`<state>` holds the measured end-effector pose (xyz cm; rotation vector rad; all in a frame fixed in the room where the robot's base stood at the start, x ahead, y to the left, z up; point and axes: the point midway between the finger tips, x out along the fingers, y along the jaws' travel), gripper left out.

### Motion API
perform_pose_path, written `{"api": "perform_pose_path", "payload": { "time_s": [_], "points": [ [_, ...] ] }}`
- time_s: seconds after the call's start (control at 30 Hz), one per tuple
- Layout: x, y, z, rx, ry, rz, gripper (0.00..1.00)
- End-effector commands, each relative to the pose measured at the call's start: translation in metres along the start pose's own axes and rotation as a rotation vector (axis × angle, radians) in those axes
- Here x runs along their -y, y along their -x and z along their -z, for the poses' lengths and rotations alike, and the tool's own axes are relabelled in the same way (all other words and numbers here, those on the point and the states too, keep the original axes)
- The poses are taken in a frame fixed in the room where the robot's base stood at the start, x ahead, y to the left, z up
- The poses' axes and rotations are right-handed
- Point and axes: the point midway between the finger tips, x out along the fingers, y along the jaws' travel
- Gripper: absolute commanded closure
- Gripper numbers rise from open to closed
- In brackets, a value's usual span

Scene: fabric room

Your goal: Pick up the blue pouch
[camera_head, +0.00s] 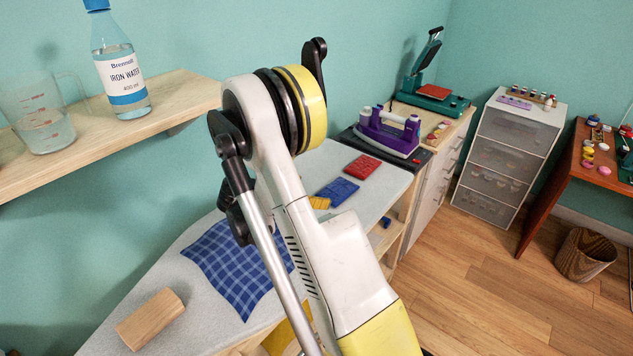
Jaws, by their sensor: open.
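A flat blue pouch (338,190) lies on the grey ironing board (390,187), right of my raised arm. A similar red pouch (363,166) lies just behind it, and a yellow one (320,202) lies to its left, partly hidden by my arm. My arm crosses the middle of the view in front of the board. I cannot make out my gripper's fingers, and nothing shows touching the blue pouch.
A blue checked cloth (225,262) and a wooden block (150,318) lie on the board's near part. A purple iron (390,132) stands behind the pouches. A wall shelf (180,95) at left holds a bottle (120,75) and a measuring jug (42,118).

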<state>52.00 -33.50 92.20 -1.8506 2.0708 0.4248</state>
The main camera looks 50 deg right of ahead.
Motion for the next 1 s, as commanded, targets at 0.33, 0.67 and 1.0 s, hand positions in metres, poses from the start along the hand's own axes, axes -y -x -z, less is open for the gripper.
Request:
{"api": "perform_pose_path", "payload": {
  "time_s": [0.33, 0.67, 1.0],
  "points": [
    [-0.001, -0.051, -0.002, 0.0, -0.001, -0.001, 0.0],
    [-0.003, -0.091, -0.003, 0.0, -0.001, -0.002, 0.0],
    [-0.002, -0.105, 0.001, 0.0, 0.001, 0.001, 0.03]
  ]
}}
